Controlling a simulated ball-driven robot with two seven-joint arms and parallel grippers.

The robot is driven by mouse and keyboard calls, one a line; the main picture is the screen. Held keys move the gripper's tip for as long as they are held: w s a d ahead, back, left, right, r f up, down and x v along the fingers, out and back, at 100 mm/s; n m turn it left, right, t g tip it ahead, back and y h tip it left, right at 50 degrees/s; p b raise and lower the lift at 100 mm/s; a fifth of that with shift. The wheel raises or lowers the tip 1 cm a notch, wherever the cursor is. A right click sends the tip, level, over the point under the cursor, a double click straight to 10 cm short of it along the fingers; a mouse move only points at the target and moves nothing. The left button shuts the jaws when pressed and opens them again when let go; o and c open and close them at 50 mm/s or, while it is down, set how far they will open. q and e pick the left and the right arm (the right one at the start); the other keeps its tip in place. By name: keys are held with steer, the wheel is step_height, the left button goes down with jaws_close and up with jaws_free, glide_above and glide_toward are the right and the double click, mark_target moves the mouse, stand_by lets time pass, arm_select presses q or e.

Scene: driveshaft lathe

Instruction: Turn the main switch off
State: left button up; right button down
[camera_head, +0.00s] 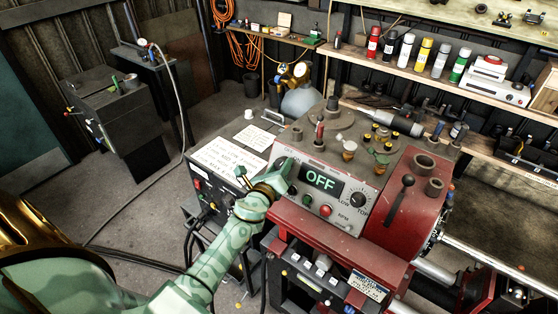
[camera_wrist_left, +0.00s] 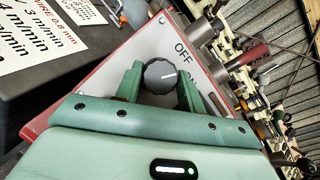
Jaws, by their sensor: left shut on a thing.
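The main switch is a dark grey round knob (camera_wrist_left: 160,76) with a white pointer line, on the slanted pale front panel of the red lathe (camera_head: 400,205). In the left wrist view, the knob sits between the two green fingers of my left gripper (camera_wrist_left: 161,84), which is shut on it. The white line points right, below the printed OFF label (camera_wrist_left: 182,50); a second label beneath is partly hidden by a finger. In the head view, my left gripper (camera_head: 281,178) is at the panel's left end and largely hides the knob. The display (camera_head: 321,181) reads OFF. My right gripper is not in view.
A red button (camera_head: 326,210) and an RPM dial (camera_head: 358,200) are close right of the gripper. A dark cabinet with printed sheets (camera_head: 228,160) stands left of the lathe. Levers and small parts crowd the lathe top. Open floor lies at left.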

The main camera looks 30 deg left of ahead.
arm_select(q)
steer(key=n+g+y+p, duration=0.1)
steer(key=n+p, duration=0.2)
steer(key=n, duration=0.1)
steer(key=shift+r, duration=0.15)
steer(key=shift+n+g+y+p, duration=0.3)
steer(key=shift+n+g+p, duration=0.15)
steer(key=shift+n, duration=0.55)
steer(key=shift+d, duration=0.1)
steer(key=o, duration=1)
steer(key=shift+s, duration=0.1)
steer(key=v, duration=1.6)
steer(key=shift+p, duration=0.4)
